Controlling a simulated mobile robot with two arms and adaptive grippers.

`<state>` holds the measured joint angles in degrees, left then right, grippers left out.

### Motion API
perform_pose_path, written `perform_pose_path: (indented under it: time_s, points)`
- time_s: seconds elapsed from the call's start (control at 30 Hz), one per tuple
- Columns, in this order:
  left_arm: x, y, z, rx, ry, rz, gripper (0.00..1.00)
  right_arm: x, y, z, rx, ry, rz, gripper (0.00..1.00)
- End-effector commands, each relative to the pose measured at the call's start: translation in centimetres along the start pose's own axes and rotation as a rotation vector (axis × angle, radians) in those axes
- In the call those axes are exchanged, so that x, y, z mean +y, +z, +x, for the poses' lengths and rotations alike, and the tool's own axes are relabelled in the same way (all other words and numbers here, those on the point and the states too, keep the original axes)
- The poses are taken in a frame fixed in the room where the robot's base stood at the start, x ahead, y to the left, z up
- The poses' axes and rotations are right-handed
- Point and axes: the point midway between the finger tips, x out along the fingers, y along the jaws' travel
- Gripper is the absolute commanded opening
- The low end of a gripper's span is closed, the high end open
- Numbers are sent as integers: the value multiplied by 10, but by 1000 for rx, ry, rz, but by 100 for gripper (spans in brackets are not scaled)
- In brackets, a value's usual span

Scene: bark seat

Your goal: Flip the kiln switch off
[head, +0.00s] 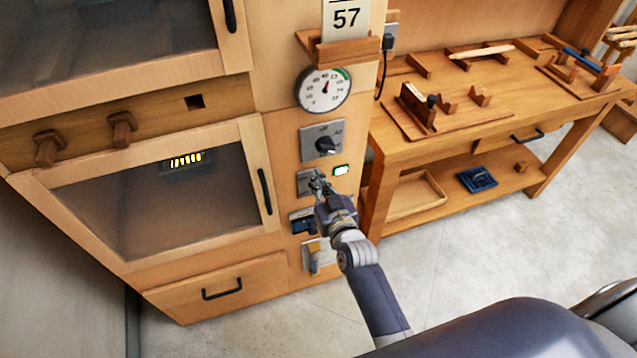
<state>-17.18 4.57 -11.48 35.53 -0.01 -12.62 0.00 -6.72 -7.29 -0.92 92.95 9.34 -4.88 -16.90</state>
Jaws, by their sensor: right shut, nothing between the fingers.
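The kiln is a wooden cabinet with two dark-windowed doors, the lower one (160,190) with a small glowing panel behind its glass. On its right-hand control column a grey plate (304,186) carries what looks like the switch; my right gripper (317,180) covers most of it, so its position is hidden. A small green lamp (341,170) is lit just right of the gripper. My right gripper is shut and empty, its tips at or very near the plate; I cannot tell whether they touch. My left gripper is not in view.
Above the gripper are a black rotary knob (326,145), a round gauge (323,89) and a card reading 57 (346,18). Below it are a dark blue fitting (301,222) and a plate with an orange-brown part (314,257). A workbench (480,130) stands to the right.

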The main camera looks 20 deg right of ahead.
Motion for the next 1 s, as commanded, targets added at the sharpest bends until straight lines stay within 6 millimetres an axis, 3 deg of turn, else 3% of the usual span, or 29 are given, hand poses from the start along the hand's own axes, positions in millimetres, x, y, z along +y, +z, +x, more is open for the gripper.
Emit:
perform_pose_path:
  time_s: [0.47,1.0]
  points:
    - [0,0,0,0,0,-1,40,0,6,-2,1,0,0,0]
    - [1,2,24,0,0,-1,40,0,11,-5,126,-1,0,0]
